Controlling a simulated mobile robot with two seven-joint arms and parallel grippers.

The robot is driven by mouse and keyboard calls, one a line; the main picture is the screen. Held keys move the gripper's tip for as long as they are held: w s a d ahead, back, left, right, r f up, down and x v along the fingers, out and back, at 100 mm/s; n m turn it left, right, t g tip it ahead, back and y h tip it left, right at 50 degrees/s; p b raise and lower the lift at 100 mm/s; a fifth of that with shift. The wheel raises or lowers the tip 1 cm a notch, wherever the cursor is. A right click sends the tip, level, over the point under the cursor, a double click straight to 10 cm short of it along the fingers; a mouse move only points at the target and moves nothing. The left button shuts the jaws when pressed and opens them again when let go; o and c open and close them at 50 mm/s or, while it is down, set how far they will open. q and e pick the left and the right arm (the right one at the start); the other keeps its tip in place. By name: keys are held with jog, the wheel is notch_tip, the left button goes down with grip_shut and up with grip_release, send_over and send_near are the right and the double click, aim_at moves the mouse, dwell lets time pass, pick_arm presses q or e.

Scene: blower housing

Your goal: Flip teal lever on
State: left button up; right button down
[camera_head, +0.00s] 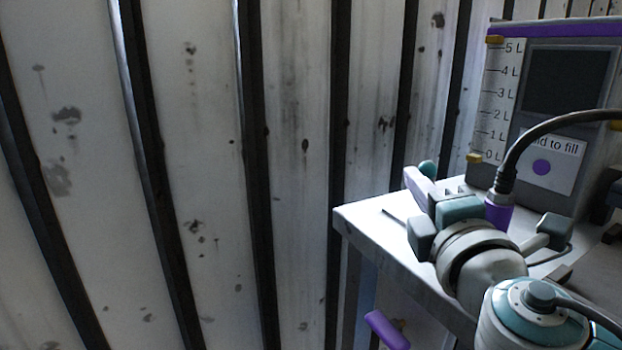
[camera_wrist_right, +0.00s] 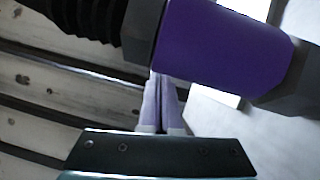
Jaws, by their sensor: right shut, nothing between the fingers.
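A small teal rounded knob (camera_head: 428,168), which looks like the end of the teal lever, shows at the table's back edge, just behind my right gripper. The rest of the lever is hidden, so I cannot tell its position. My right gripper (camera_head: 410,174) is over the table's left corner, its pale purple fingers pointing away to the upper left near the knob. I cannot tell whether they touch it. In the right wrist view the fingers (camera_wrist_right: 160,84) lie together, shut and empty. The knob is not seen there. My left gripper is out of view.
A grey tank unit (camera_head: 590,100) with a litre scale stands on the white table (camera_head: 370,213). A black hose (camera_head: 540,125) with a purple collar (camera_wrist_right: 215,50) arches close to my right gripper. A purple handle (camera_head: 386,329) sticks out below the tabletop. A ribbed wall (camera_head: 200,150) fills the left.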

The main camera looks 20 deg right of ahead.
jog(key=shift+d+r+p, duration=0.1)
jog(key=shift+r+p, duration=0.2)
jog(key=shift+p, duration=0.05)
jog(key=d+r+m+p, duration=0.1)
jog(key=p, duration=0.1)
jog(key=d+r+m+g+p, duration=0.1)
jog(key=m+p, duration=0.1)
jog(key=shift+w+r+g, duration=0.1)
jog(key=shift+g, duration=0.2)
jog(key=shift+d+m+y+p, duration=0.25)
jog(key=shift+m+y+p, duration=0.1)
jog(key=shift+m, duration=0.25)
jog(key=shift+f, duration=0.2)
